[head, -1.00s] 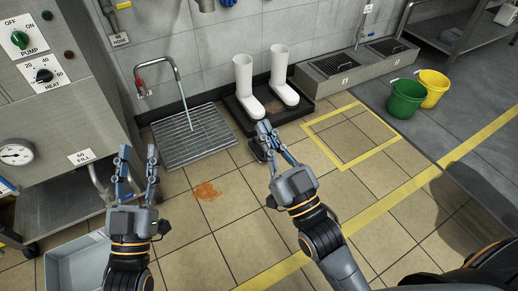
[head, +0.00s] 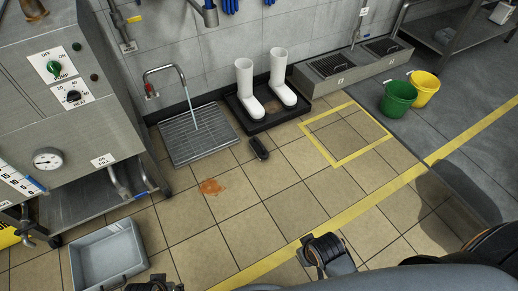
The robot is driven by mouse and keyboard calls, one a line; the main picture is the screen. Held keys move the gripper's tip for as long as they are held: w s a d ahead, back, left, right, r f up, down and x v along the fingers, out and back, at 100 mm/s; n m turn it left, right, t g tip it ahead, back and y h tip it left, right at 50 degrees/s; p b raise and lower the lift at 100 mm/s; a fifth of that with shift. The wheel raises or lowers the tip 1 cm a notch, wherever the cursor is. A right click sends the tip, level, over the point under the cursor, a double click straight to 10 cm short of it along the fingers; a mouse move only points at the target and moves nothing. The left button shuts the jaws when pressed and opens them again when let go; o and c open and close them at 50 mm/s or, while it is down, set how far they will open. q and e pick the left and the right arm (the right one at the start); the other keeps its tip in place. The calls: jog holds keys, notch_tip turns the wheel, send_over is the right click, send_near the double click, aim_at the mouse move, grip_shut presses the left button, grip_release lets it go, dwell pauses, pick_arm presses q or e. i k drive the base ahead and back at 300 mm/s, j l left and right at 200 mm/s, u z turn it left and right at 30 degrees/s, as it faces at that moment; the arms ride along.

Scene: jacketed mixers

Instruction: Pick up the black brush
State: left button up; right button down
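The black brush (head: 259,148) lies on the tiled floor, just in front of the black boot tray (head: 242,120) and right of the drain grate. Nothing touches it and it shows whole. Only dark wrist parts of my two arms show at the bottom edge of the head view, the right one below centre and the left one at lower left. Neither arm is near the brush. The fingers of both grippers are out of sight, so their opening does not show.
White boots (head: 249,88) stand in the tray. Water runs from a tap onto the drain grate (head: 198,145). An orange-brown spill (head: 212,187) lies on the tiles. A grey bin (head: 108,255) stands lower left. Green (head: 398,97) and yellow (head: 424,88) buckets stand right. Floor before the brush is clear.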

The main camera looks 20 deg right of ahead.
aim_at(260, 151)
jog(key=i+z, duration=0.2)
jog(key=z, duration=0.25)
jog(key=i+z, duration=0.2)
jog(key=z, duration=0.25)
